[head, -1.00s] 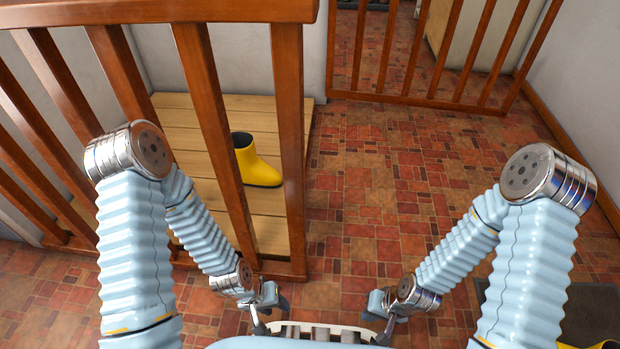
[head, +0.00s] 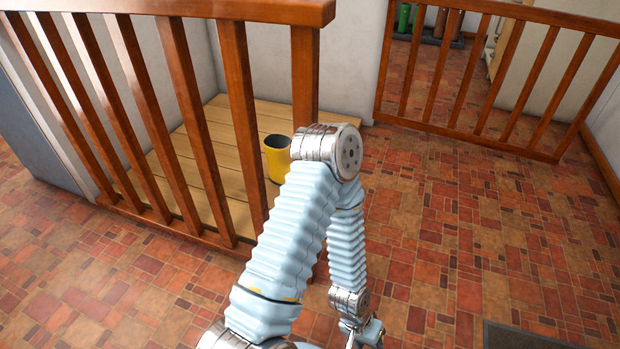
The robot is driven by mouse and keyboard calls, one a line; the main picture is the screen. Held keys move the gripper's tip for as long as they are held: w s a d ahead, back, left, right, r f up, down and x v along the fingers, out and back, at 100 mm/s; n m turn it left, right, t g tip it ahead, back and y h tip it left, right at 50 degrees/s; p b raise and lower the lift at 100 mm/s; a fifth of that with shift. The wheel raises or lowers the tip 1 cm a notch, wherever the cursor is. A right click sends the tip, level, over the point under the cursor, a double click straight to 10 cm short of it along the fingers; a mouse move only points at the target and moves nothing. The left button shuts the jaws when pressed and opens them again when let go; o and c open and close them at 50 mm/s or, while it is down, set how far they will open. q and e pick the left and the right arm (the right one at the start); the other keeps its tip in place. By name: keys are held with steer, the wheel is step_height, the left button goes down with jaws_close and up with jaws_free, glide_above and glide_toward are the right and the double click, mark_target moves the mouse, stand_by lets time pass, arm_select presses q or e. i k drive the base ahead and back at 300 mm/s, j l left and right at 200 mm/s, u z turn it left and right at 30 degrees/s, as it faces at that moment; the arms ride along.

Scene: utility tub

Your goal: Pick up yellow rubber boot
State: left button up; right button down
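The yellow rubber boot (head: 276,163) stands upright on the light wooden platform (head: 224,150), behind the brown railing. Its dark opening and yellow shaft show between a baluster and the corner post; my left arm's elbow joint hides its right side and foot. My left gripper (head: 368,334) is at the bottom centre, low in front of the railing and well apart from the boot. It is small and partly cut off, so its opening cannot be told. My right gripper is not in view.
The wooden railing (head: 237,92) closes the platform's front, with a thick corner post (head: 304,75). A second railing (head: 480,130) stands at the back right. Open tiled floor (head: 470,230) lies right of the platform. A dark mat (head: 540,338) is at the bottom right.

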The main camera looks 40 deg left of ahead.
mark_target(276, 146)
steer(key=i+u, duration=0.1)
steer(key=i, duration=0.45)
steer(key=i+j+u, duration=0.1)
steer(key=i+u, duration=0.7)
